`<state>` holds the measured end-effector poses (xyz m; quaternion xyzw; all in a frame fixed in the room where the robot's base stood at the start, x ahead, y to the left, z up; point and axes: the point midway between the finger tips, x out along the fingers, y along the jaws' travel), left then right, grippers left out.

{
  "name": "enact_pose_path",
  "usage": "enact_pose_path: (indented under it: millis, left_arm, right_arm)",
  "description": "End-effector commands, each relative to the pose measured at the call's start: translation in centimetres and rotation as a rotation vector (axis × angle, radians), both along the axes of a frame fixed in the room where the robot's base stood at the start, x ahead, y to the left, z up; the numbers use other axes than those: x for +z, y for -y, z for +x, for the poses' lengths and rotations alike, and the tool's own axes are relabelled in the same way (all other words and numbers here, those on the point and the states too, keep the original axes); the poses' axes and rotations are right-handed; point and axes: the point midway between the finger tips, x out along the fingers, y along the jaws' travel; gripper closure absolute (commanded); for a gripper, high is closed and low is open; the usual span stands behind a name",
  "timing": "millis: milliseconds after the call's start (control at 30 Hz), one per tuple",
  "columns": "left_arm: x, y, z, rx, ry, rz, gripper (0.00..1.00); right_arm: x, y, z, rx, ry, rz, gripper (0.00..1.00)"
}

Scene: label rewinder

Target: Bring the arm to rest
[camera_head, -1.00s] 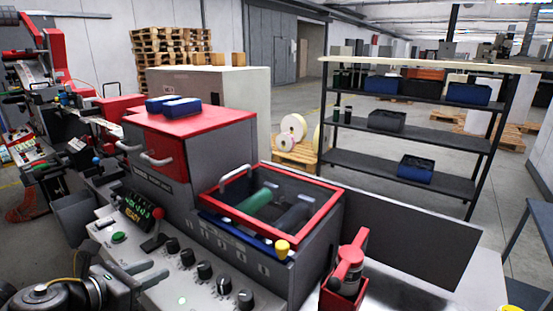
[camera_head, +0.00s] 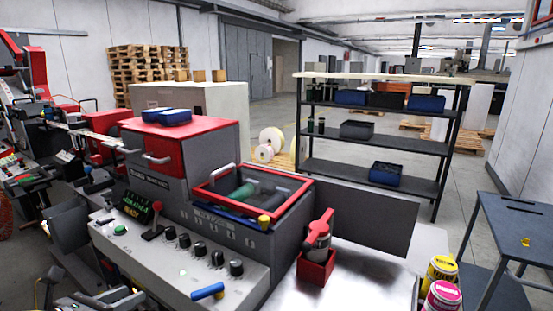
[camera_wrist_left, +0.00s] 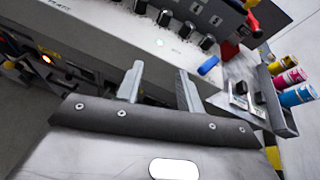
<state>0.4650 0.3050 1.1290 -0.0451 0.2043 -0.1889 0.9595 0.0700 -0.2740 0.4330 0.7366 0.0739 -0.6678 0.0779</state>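My left gripper (camera_head: 118,299) is at the bottom left of the head view, in front of the grey control panel (camera_head: 150,268), partly cut off by the picture edge. In the left wrist view, the two fingers of my left gripper (camera_wrist_left: 160,86) stand apart with nothing between them. The panel's knobs and front edge lie beyond the fingertips, and I see no contact. My right gripper is in neither view.
The label machine has a red-topped box (camera_head: 180,124) and a red-framed bin (camera_head: 252,190). A blue handle (camera_head: 208,291) lies near the panel's front edge. A red holder with a bottle (camera_head: 317,250) and ink cans (camera_head: 440,275) stand to the right.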

Motion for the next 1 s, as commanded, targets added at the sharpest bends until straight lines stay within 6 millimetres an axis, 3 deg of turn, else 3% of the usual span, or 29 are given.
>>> enact_pose_path:
  millis: [167,367,467,567,667,767,867,1000]
  left_arm:
    - [-0.2,-1.9,2.1,0.102,-0.064,-0.164,0.63]
    - [-1.5,-6.4,6.9,0.304,-0.142,-0.451,0.63]
    - [-3.3,-9.1,9.4,0.42,-0.187,-0.626,0.63]
    - [-6.6,-12.4,11.8,0.566,-0.241,-0.84,0.63]
    - [-12.4,-16.3,13.6,0.748,-0.303,-1.092,0.63]
    - [-19.9,-19.7,13.6,0.944,-0.358,-1.331,0.63]
    - [-27.6,-21.8,11.9,1.129,-0.399,-1.52,0.63]
    - [-38.1,-22.9,7.4,1.376,-0.436,-1.715,0.63]
  right_arm:
    - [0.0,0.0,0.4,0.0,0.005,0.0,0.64]
    - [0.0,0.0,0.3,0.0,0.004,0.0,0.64]
    - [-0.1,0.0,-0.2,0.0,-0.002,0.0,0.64]
    - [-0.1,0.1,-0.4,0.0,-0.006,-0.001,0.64]
    - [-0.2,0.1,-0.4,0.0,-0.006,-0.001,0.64]
    - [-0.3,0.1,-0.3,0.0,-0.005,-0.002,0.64]
    - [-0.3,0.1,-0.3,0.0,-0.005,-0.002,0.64]
    - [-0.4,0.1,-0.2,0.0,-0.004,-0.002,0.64]
